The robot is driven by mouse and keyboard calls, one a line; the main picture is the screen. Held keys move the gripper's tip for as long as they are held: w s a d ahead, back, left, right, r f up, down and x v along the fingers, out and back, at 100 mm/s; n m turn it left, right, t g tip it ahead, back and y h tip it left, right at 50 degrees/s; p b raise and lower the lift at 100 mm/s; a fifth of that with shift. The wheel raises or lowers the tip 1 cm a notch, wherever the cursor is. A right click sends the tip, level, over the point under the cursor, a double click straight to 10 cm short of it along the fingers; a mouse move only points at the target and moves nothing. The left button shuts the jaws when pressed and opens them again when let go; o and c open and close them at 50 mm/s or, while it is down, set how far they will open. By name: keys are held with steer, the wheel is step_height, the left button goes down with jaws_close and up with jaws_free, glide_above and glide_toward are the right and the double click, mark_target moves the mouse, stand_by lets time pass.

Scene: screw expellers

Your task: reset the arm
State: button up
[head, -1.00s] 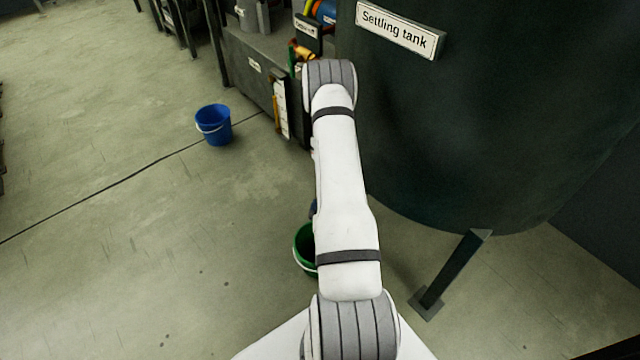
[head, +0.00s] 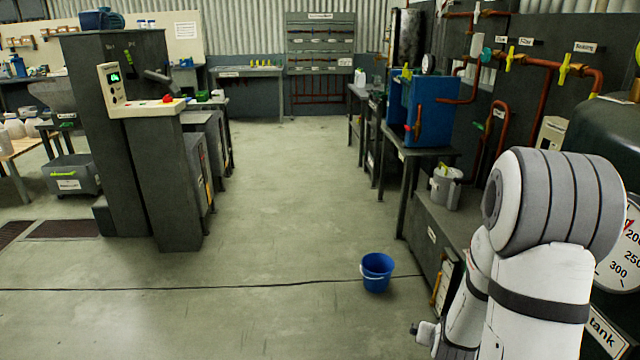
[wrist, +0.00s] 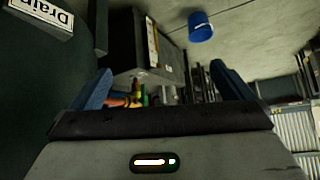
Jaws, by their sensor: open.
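My arm stands at the right of the head view, bent at a large grey-banded joint, with its lower links pointing down. My gripper (wrist: 160,72) shows in the wrist view with its two blue fingers wide apart. No held object shows between the fingers; only distant background shows there. In the head view the gripper's fingers cannot be made out.
A blue bucket (head: 376,272) stands on the floor left of my arm; it also shows in the wrist view (wrist: 200,27). A dark tank (head: 625,135) is close on the right. A grey machine (head: 120,135) stands left. The middle aisle is clear.

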steer(key=s+a+r+n+g+y+p, duration=0.1)
steer(key=s+a+r+p, duration=0.15)
steer(key=r, duration=0.55)
steer(key=s+a+r+n+g+p, duration=0.1)
steer(key=s+a+r+p, duration=0.1)
steer(key=a+r+p, duration=0.35)
steer(key=s+a+r+n+y+p, duration=0.1)
steer(key=s+r, duration=0.1)
steer(key=r, duration=0.8)
steer(key=s+a+r+n+g+p, duration=0.1)
steer(key=s+a+r+p, duration=0.1)
steer(key=s+r, duration=0.3)
steer(key=s+a+r+g+p, duration=0.2)
steer(key=s+r+p, duration=0.2)
steer(key=s+r, duration=0.2)
step_height(320, 180, up, 2)
steer(key=shift+s+r+n+y, duration=0.1)
steer(key=shift+s+n+y, duration=0.2)
steer(key=shift+n+y, duration=0.1)
